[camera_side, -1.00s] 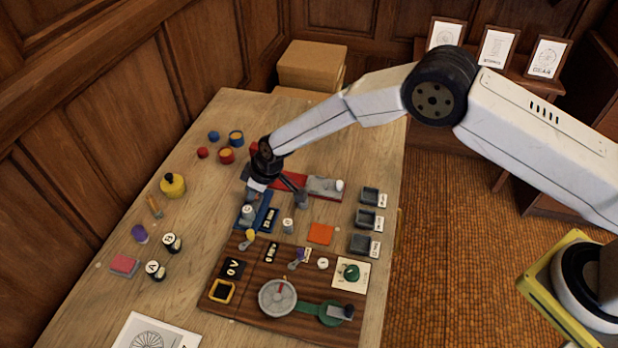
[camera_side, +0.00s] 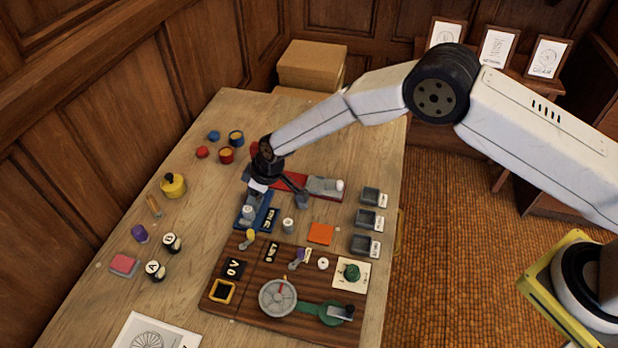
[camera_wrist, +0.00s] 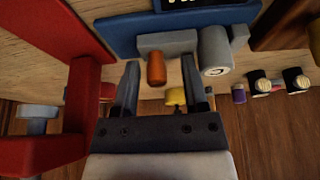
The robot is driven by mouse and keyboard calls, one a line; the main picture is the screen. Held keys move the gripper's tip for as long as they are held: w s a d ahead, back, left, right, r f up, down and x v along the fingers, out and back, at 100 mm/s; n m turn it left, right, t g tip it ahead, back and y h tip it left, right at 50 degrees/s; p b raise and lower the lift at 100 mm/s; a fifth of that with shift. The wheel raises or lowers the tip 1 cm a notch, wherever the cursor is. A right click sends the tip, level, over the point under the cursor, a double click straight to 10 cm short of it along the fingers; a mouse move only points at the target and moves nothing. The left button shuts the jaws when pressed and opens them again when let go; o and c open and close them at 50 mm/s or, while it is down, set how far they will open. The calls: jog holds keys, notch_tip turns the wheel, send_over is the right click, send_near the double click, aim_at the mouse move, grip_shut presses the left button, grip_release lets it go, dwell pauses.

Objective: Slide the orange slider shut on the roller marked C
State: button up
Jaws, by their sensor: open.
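The orange slider (camera_wrist: 156,68) is a small rounded knob on a grey bar on the blue board (camera_wrist: 120,32) in the wrist view. The grey roller (camera_wrist: 214,52) stands just right of it, with a round white label whose letter looks like C. My gripper (camera_wrist: 160,66) is open, its fingers on either side of the orange slider, with gaps showing. In the side view my gripper (camera_side: 276,195) is low over the blue board (camera_side: 262,212), and the roller (camera_side: 247,213) shows at its near left. The orange slider is hidden there.
A red board (camera_side: 285,182) lies just behind my gripper, and its red upright (camera_wrist: 88,95) is close on the left in the wrist view. A dark wooden panel (camera_side: 240,305) with knobs and a crank is nearer. Grey trays (camera_side: 366,220) stand right.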

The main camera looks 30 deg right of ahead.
jog(key=shift+w+d+r, duration=0.1)
jog(key=shift+r, duration=3.05)
jog(key=shift+w+r, duration=0.1)
jog(key=shift+r, duration=0.15)
jog(key=w+d+r+m+t, duration=0.1)
jog(key=d+r+m+t, duration=0.1)
jog(key=r+m, duration=0.25)
jog(key=w+d+r+m+t, duration=0.1)
jog(key=d+r+m, duration=0.2)
jog(key=r, duration=0.3)
jog(key=s+d+r+m, duration=0.2)
jog(key=s+d+r, duration=0.15)
jog(key=d, duration=0.35)
jog(key=s+d+f+g+h, duration=0.1)
jog(key=s+d, duration=0.8)
jog(key=s, duration=0.3)
jog(key=s+d+f+g+h, duration=0.1)
jog(key=s+d+g+h, duration=0.1)
jog(key=s+d, duration=0.7)
jog(key=s, duration=0.4)
jog(key=shift+s+d+g, duration=0.3)
jog(key=shift+d, duration=0.1)
